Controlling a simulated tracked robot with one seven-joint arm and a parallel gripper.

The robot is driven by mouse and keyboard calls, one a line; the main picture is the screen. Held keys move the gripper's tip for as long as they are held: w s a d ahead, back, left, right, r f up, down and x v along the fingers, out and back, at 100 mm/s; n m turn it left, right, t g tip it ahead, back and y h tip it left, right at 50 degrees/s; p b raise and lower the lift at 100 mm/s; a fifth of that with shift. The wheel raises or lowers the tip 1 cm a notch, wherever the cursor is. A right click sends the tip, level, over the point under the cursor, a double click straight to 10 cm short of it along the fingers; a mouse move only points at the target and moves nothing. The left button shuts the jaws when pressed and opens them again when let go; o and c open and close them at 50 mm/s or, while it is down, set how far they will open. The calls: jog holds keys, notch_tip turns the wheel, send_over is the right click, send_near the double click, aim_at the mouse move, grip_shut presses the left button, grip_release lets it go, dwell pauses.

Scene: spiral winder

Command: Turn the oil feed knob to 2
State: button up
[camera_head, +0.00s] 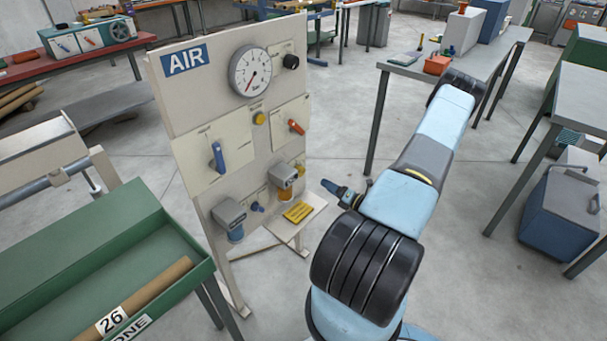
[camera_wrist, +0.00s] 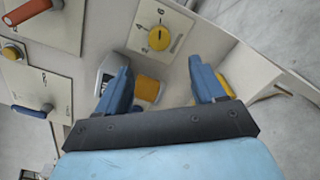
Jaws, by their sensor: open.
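The yellow knob (camera_wrist: 159,38) with a dark pointer mark sits on a small cream dial plate in the wrist view; I take it as the oil feed knob. In the head view the knob (camera_head: 300,169) shows near the board's right edge, beside the amber-bowled unit (camera_head: 284,180). My gripper (camera_wrist: 160,72) is open and empty, its two blue fingers apart. The knob lies beyond the fingertips, roughly in line with the gap, not touched. In the head view my gripper (camera_head: 332,188) is right of the board.
The upright AIR board (camera_head: 175,105) carries a gauge (camera_head: 250,71), a blue lever (camera_head: 217,157), an orange lever (camera_head: 296,127) and a blue-bowled unit (camera_head: 230,220). Yellow tools (camera_head: 298,212) lie on a low shelf. A green tray (camera_head: 90,250) stands left.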

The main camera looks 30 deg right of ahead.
aim_at(303, 172)
jog(key=x, duration=1.3)
jog(key=shift+c, duration=0.3)
jog(key=c, duration=0.9)
jog(key=shift+a, duration=0.3)
jog(key=shift+c, duration=0.5)
jog(key=shift+d, duration=0.3)
